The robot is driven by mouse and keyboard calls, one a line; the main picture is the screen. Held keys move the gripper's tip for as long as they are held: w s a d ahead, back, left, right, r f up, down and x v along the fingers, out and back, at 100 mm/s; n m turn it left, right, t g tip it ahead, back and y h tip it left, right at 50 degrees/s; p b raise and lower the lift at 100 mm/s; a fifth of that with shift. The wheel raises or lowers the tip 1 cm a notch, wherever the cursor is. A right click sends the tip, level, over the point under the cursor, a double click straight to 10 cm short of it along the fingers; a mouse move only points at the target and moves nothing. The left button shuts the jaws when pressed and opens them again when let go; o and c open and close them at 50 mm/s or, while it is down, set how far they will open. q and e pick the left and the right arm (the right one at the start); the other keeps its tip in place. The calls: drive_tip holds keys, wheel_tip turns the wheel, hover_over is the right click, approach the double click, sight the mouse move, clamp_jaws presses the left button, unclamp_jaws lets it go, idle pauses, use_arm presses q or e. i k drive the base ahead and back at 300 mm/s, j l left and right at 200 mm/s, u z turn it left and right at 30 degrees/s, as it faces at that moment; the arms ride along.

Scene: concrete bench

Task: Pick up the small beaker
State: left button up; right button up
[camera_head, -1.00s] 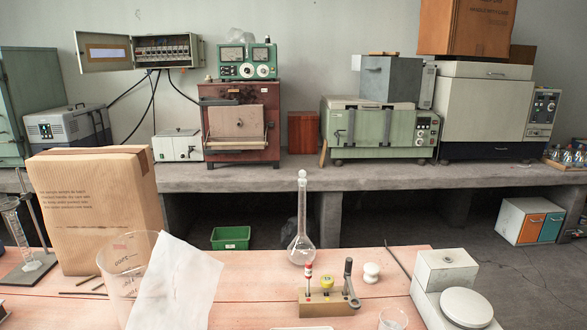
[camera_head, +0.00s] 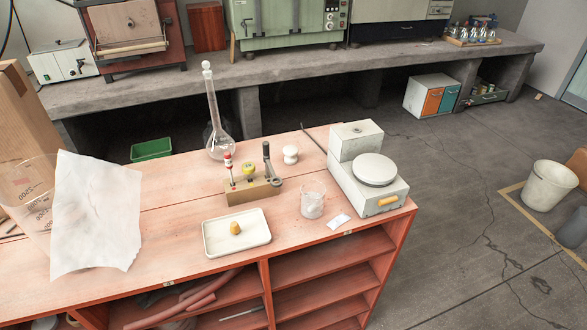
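The small beaker (camera_head: 312,200) is clear glass and stands upright on the reddish wooden bench top, near its front edge. It is between the white tray and the balance. A larger clear beaker (camera_head: 30,192) with printed markings stands at the left, partly hidden by a white sheet (camera_head: 97,215). Neither of my grippers is in view.
A white tray (camera_head: 262,238) with a cork (camera_head: 235,228) lies left of the small beaker. Behind are a small rack (camera_head: 253,190), a tall stoppered flask (camera_head: 219,145) and a white knob-shaped piece (camera_head: 290,154). A balance (camera_head: 369,172) stands right. A paper slip (camera_head: 339,220) lies close by.

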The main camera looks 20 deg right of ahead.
sight(313, 193)
drive_tip(key=k+j+z, duration=0.1)
drive_tip(key=z, duration=0.25)
drive_tip(key=k+z, duration=0.2)
drive_tip(key=z, duration=0.15)
drive_tip(key=k+z, duration=0.15)
drive_tip(key=z, duration=0.2)
